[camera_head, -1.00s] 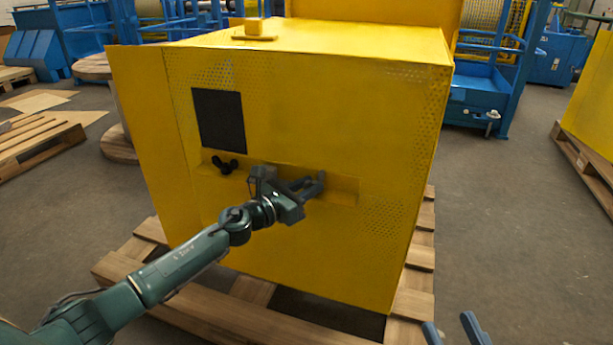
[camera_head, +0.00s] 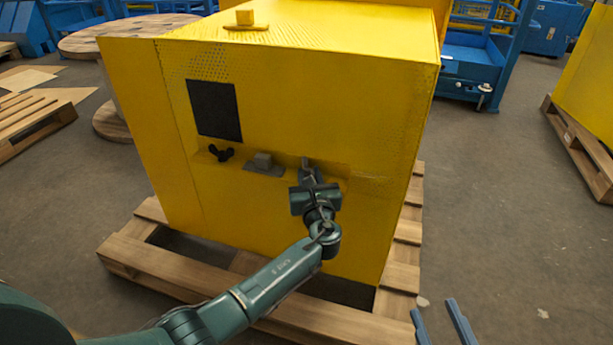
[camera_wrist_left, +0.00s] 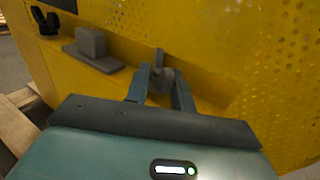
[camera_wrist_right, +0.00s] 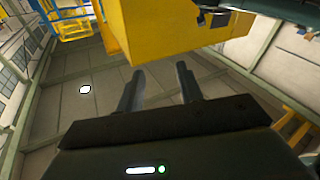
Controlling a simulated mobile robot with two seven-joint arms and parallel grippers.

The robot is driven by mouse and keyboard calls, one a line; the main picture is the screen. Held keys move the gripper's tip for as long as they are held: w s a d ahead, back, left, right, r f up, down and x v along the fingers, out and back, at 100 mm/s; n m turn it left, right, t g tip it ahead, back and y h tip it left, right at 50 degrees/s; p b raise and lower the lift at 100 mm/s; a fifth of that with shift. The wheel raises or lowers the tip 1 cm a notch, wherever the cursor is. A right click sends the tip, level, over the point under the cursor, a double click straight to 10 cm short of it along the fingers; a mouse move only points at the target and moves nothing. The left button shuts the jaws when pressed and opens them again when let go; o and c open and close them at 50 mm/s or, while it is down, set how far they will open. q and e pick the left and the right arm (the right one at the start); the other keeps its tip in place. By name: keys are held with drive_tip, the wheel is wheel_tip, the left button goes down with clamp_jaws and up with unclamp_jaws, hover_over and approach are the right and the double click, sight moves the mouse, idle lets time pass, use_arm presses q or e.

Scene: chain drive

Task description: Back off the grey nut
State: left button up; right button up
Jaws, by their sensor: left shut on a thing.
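The grey nut (camera_wrist_left: 160,80) shows between the fingers in the left wrist view, at the recessed ledge of the yellow machine housing (camera_head: 260,225). A short grey stub (camera_wrist_left: 158,56) rises above it. My left gripper (camera_head: 309,172) is shut on the nut, with one finger on each side of it; it also shows in the left wrist view (camera_wrist_left: 163,82). The fingers and wrist hide much of the nut in the head view. My right gripper (camera_wrist_right: 158,82) is open and empty, well away from the housing's ledge, with its fingertips at the bottom of the head view (camera_head: 432,310).
Left of the nut on the ledge are a grey block on a plate (camera_head: 263,162) and a black wing-shaped knob (camera_head: 221,153). A dark panel (camera_head: 215,110) is above. The housing stands on a wooden pallet (camera_head: 190,290). The floor at right is mostly clear.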

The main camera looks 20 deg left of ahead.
use_arm(q)
drive_tip(key=n+y+b, duration=0.1)
drive_tip(key=n+g+y, duration=0.1)
drive_tip(key=g+y+b, duration=0.1)
drive_tip(key=shift+w+d+f+n+y+b, duration=0.15)
drive_tip(key=shift+d+f+n+y+b, duration=0.15)
drive_tip(key=shift+d+f+n, duration=0.1)
drive_tip(key=n+g+y+b, duration=0.1)
drive_tip(key=b, duration=0.1)
drive_tip(key=n+g+y+b, duration=0.2)
drive_tip(key=shift+w+d+r+g, duration=0.1)
drive_tip(key=shift+w+d+g, duration=0.1)
drive_tip(key=shift+g, duration=0.1)
drive_tip(key=shift+r+n+g+y+b, duration=0.15)
drive_tip(key=shift+n+g+y+b, duration=0.3)
drive_tip(key=shift+b, duration=0.3)
use_arm(e)
drive_tip(key=shift+w+a+r+t+y, duration=0.25)
drive_tip(key=shift+r+t+y, duration=0.15)
drive_tip(key=shift+y, duration=0.2)
drive_tip(key=shift+w+a+r+t+y, duration=0.25)
drive_tip(key=shift+r+t+y, duration=0.15)
drive_tip(key=shift+y, duration=0.2)
use_arm(q)
drive_tip(key=shift+a, duration=0.1)
drive_tip(key=o, duration=0.8)
drive_tip(key=shift+w, duration=0.1)
drive_tip(key=shift+r, duration=0.1)
use_arm(e)
drive_tip(key=shift+d, duration=0.1)
